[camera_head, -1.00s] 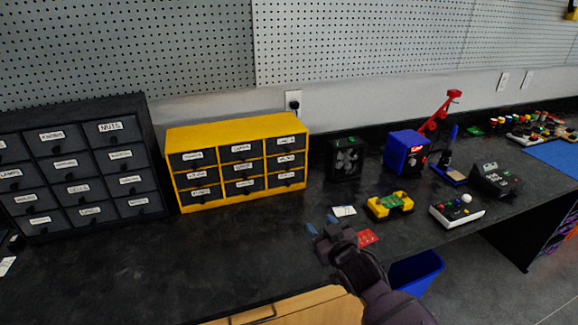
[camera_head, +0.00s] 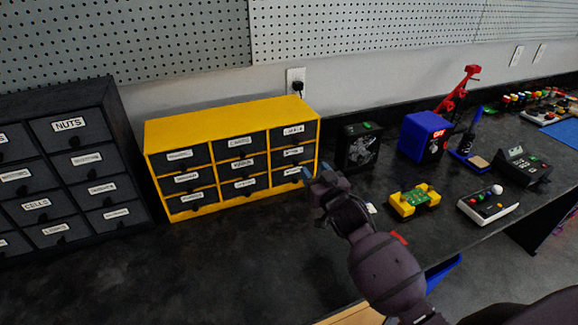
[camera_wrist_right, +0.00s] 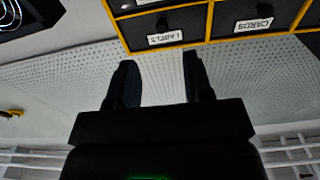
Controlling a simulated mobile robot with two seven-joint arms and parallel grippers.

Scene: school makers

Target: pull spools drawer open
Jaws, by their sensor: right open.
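The yellow cabinet (camera_head: 215,124) stands on the black bench with several dark labelled drawers. All its drawers look shut. I cannot read which label says spools in the head view. In the right wrist view, which is upside down, the LABELS drawer (camera_wrist_right: 165,22) and the CARDS drawer (camera_wrist_right: 254,15) can be read. My right gripper (camera_head: 318,184) is in front of the cabinet's lower right corner, apart from the drawers as far as I can tell. Its two fingers are spread and empty in the right wrist view (camera_wrist_right: 160,82). My left gripper is out of view.
A dark drawer cabinet (camera_head: 70,165) stands on the left. A black fan box (camera_head: 358,147), a blue box (camera_head: 424,136), a yellow-green device (camera_head: 414,200) and a white controller (camera_head: 487,205) are to the right. The bench top (camera_head: 170,265) before the yellow cabinet is clear.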

